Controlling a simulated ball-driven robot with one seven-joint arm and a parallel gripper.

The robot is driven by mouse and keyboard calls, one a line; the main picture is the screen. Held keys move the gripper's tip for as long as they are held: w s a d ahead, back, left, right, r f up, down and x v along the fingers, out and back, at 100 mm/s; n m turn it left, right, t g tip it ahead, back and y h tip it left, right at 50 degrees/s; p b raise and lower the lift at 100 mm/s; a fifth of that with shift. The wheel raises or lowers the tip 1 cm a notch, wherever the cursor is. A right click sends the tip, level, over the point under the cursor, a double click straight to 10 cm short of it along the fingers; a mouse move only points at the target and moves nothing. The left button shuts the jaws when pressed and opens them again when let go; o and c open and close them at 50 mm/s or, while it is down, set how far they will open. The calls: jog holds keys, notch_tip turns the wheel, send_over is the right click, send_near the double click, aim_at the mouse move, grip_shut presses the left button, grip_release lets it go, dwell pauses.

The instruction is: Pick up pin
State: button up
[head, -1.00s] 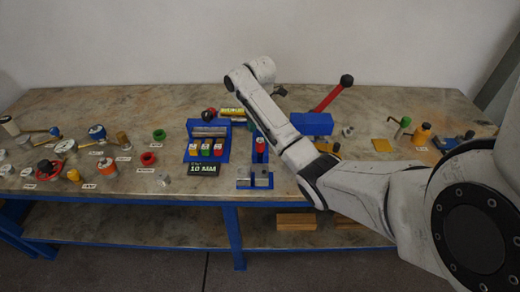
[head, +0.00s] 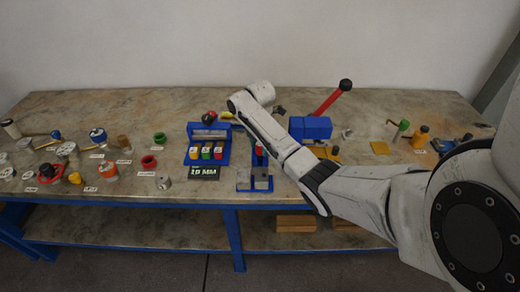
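No single object is clearly recognisable as the pin. Small red, yellow and green capped pieces stand in a row in a blue holder (head: 222,158) left of my arm, behind a black "10 MM" sign (head: 204,172). Another red-topped piece (head: 259,148) in a blue stand is partly covered by my arm. My arm reaches from the right over the middle of the bench, its wrist above the back part. My gripper's fingers are hidden behind the wrist, so their state and contents do not show.
The bench (head: 110,220) carries several labelled vessels and fittings at left, including a red flanged piece (head: 48,174). A blue block (head: 311,127) with a red black-knobbed lever (head: 333,97) stands right of my wrist. Grey blocks (head: 253,180) sit at the front. Small parts lie at right.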

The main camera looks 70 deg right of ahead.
jog(key=c, duration=0.8)
jog(key=shift+c, duration=0.2)
jog(key=shift+w+r, duration=0.1)
jog(key=shift+r, duration=0.1)
